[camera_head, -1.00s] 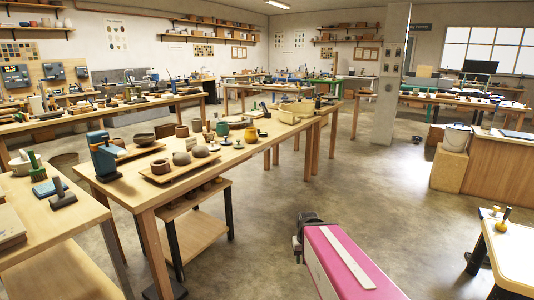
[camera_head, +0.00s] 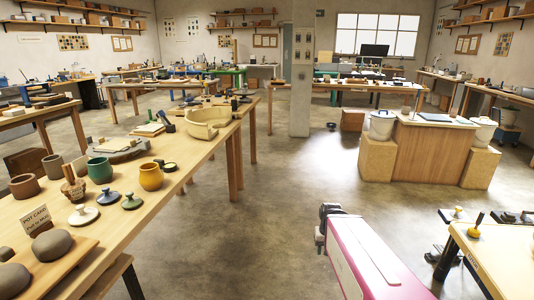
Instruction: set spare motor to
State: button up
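I cannot pick out a spare motor in the head view. My pink arm link reaches in from the bottom right, with a dark mechanism at its far end. If that dark part is my gripper (camera_head: 325,222), its fingers do not show clearly, and I cannot tell whether it is open or shut. It is over bare floor, right of the long pottery table (camera_head: 152,199), and nothing is seen held there.
The pottery table bears a green pot (camera_head: 100,170), a yellow pot (camera_head: 151,176), a large beige basin (camera_head: 208,122) and stones. A wooden counter (camera_head: 427,155) with white buckets stands beyond. A light table (camera_head: 510,262) with small tools is at lower right. The grey floor between is clear.

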aim_at(189, 99)
jog(key=i+z, duration=0.2)
jog(key=i, duration=1.55)
jog(key=i+l+u, duration=0.2)
jog(key=i+u, duration=0.2)
jog(key=i, duration=0.15)
jog(key=i+l+u, duration=0.85)
jog(key=i+l, duration=0.05)
jog(key=i, duration=0.15)
